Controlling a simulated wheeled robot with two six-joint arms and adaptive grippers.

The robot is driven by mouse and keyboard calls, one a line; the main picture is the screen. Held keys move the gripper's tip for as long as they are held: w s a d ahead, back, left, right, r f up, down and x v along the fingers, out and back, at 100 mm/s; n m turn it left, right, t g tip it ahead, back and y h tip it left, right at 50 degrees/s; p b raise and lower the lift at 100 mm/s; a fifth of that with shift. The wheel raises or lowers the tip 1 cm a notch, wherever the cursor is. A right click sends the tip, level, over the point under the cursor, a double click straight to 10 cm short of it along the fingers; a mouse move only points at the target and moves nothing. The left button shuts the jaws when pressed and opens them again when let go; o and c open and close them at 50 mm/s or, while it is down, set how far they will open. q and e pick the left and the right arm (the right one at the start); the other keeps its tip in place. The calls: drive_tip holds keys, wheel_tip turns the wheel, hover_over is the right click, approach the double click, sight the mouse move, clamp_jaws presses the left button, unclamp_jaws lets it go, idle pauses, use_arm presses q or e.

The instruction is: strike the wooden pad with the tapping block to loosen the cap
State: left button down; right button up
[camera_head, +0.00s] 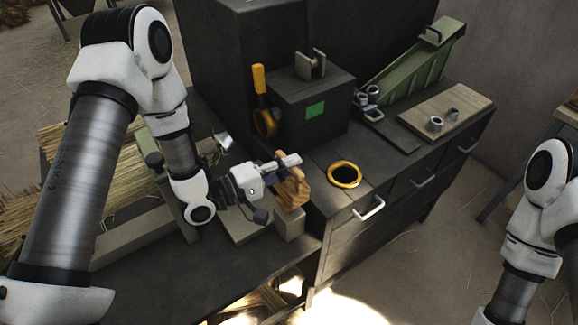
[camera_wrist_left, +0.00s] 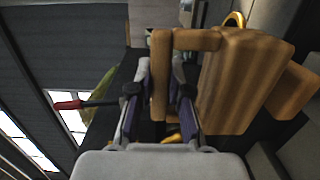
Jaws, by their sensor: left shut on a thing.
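My left gripper (camera_head: 278,172) is shut on the tapping block (camera_head: 293,190), a tan wooden block, and holds it near the middle of the picture. In the left wrist view the fingers (camera_wrist_left: 161,85) close on a narrow bar of the block (camera_wrist_left: 240,80), and the thick body is to their right. A further wooden part (camera_wrist_left: 293,92) shows beyond the body; I cannot tell whether it belongs to the block. A flat wooden board (camera_head: 470,104) with metal rings lies on the right cabinet; I cannot tell whether it is the wooden pad. No cap is clearly visible. My right gripper is out of frame.
A yellow-rimmed hole (camera_head: 344,174) is in the cabinet top, right of the block. A dark box (camera_head: 325,95) with a green patch and a green sloped tray (camera_head: 412,62) stand behind. Straw bundles (camera_head: 110,165) lie at left. A pale block (camera_head: 289,224) is below the gripper.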

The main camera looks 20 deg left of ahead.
use_arm(q)
drive_tip(key=shift+w, duration=0.1)
drive_tip(key=shift+r+p, duration=0.3)
wheel_tip(320, 180, up, 4)
drive_tip(key=p, duration=0.2)
drive_tip(key=shift+f+p, duration=0.25)
drive_tip(key=shift+p, duration=0.15)
drive_tip(key=shift+f, duration=0.1)
